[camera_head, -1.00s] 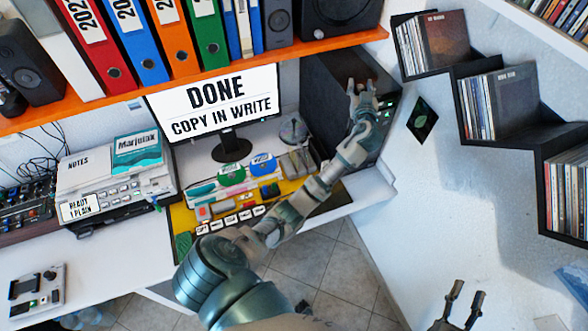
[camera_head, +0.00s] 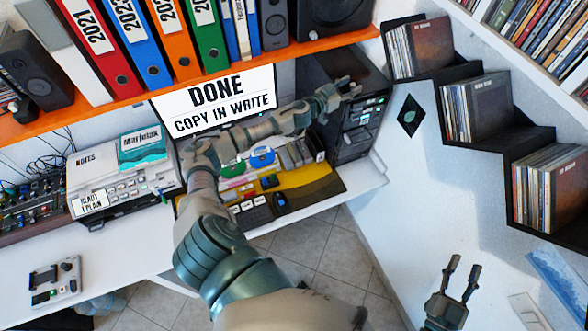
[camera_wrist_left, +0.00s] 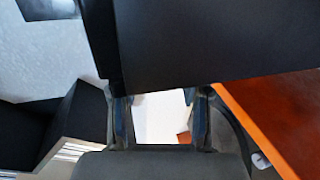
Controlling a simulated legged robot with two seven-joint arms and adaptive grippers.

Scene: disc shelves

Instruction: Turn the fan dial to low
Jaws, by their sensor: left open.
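The black computer tower (camera_head: 374,80) stands at the right end of the desk, its front panel (camera_head: 362,118) showing small buttons and green lights. I cannot make out the fan dial or its setting. My left gripper (camera_head: 352,86) is open and empty beside the upper part of the tower's front in the head view; whether it touches cannot be told. In the left wrist view, the two fingers (camera_wrist_left: 161,112) stand apart below the dark tower panel (camera_wrist_left: 200,45). My right gripper (camera_head: 464,270) is open and empty, low at the right, away from the tower.
An orange shelf (camera_head: 200,80) with binders and speakers runs above the desk. Black stepped disc shelves (camera_head: 455,85) hang on the wall right of the tower. The monitor (camera_head: 205,105), printer (camera_head: 120,180) and yellow mat (camera_head: 315,178) are on the desk.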

